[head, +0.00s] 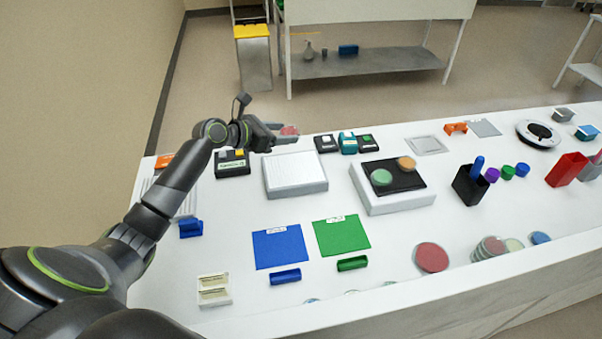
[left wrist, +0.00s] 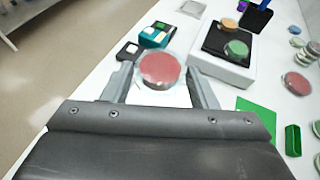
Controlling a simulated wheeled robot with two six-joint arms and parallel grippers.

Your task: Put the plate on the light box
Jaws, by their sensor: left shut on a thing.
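My left gripper (head: 279,133) is shut on a red round plate (head: 290,130) and holds it in the air near the table's far edge. In the left wrist view the red plate (left wrist: 160,70) sits between the two fingertips (left wrist: 160,88). A flat white box with a plain pale top, which looks like the light box (head: 295,175), stands on the table nearer than the gripper. Its top is bare. In the left wrist view it is mostly hidden behind the plate and gripper. My right gripper is not in view.
A white box with a black top (head: 409,175) carries a green and an orange dish. Small dark and teal devices (head: 347,143) stand behind the light box. Blue (head: 280,247) and green (head: 341,236) mats lie in front. Several dishes (head: 431,258) lie near the front edge.

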